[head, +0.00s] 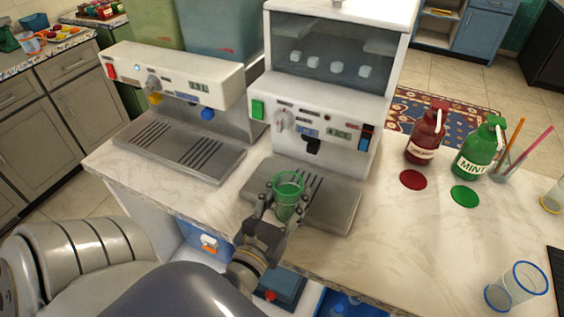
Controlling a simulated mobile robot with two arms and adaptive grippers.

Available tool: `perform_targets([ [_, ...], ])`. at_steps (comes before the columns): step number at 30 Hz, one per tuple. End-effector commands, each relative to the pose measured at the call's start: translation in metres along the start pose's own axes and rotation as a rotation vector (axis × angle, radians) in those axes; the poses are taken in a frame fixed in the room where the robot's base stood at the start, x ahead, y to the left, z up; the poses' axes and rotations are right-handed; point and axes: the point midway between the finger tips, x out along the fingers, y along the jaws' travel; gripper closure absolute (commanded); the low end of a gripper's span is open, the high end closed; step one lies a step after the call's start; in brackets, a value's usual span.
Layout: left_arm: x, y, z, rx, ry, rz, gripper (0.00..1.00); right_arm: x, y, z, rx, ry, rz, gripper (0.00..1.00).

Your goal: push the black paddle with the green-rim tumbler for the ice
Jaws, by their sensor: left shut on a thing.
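The green-rim tumbler (288,190) is upright and looks empty or nearly so. My left gripper (283,205) is shut on it from the front, its fingers on either side of the glass. The tumbler is over the drip tray (334,209) of the right-hand ice machine (325,130); I cannot tell whether it touches the tray. The black paddle (312,145) is on the machine's front, above and behind the tumbler, and a gap shows between them. My right gripper is not in view.
A drink dispenser (175,75) with its own tray stands at left. A red bottle (425,135) and a green mint bottle (480,148) stand at right, near a red and a green coaster. The counter between is clear.

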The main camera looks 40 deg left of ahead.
Motion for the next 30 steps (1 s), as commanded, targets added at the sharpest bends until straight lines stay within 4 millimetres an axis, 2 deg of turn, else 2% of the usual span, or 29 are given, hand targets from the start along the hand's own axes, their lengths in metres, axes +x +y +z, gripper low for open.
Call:
perform_targets([
  [2, 0.011, 0.0, 0.006, 0.002, -0.003, 0.0, 0.82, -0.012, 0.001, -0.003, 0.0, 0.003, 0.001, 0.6],
  [18, 0.074, 0.0, 0.004, 0.001, -0.002, 0.0, 0.82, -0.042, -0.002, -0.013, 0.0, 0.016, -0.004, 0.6],
  [24, 0.087, 0.0, 0.002, 0.002, -0.001, 0.0, 0.82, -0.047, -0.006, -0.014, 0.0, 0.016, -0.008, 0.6],
  [30, 0.092, 0.0, 0.001, 0.001, -0.001, 0.0, 0.82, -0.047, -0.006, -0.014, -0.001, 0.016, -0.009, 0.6],
])
